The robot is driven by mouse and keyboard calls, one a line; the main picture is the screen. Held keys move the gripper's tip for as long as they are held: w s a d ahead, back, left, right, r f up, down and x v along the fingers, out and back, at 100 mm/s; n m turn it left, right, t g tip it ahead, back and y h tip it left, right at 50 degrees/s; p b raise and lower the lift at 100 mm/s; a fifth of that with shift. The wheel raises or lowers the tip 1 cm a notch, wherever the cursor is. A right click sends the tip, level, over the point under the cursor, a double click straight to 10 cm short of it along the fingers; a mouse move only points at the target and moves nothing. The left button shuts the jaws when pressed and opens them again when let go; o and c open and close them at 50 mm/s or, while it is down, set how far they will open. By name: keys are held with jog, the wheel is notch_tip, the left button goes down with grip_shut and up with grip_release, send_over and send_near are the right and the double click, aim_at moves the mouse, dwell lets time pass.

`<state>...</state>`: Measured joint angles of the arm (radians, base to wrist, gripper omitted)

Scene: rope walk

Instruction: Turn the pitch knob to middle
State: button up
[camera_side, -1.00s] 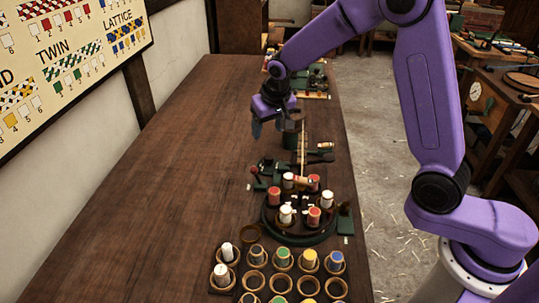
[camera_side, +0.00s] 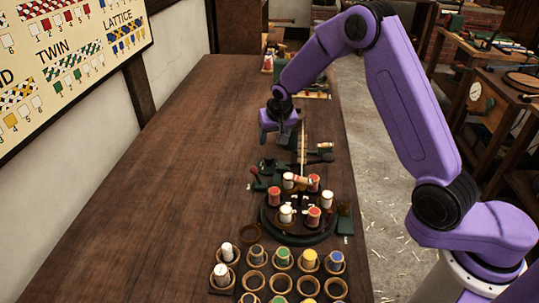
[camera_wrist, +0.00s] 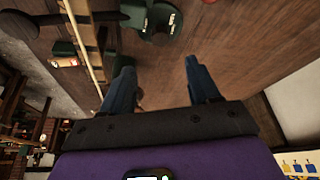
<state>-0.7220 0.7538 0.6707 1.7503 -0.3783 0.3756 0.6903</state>
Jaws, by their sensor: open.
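The rope machine's dark green frame (camera_side: 272,165) stands on the bench in the side view, with small levers and knobs; I cannot tell for certain which is the pitch knob. A dark green part with pale marks (camera_wrist: 158,22) shows at the top of the wrist view, beyond the fingertips; its setting is not readable. My gripper (camera_side: 278,142) points down just behind the frame in the side view. In the wrist view my gripper (camera_wrist: 160,72) has its two blue fingers apart, with only bare bench wood between them. Nothing is held.
A round carrier (camera_side: 300,236) with red and white bobbins stands nearer the camera. Several coloured bobbins in a rack (camera_side: 256,283) stand in front. A pale upright rod (camera_side: 303,135) is close to the gripper's right. The bench's left side (camera_side: 150,190) is clear.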

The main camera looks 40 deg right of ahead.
aim_at(269, 157)
jog(key=x, duration=1.1)
jog(key=shift+w+f, duration=0.15)
jog(key=shift+w, duration=0.05)
jog(key=c, duration=1)
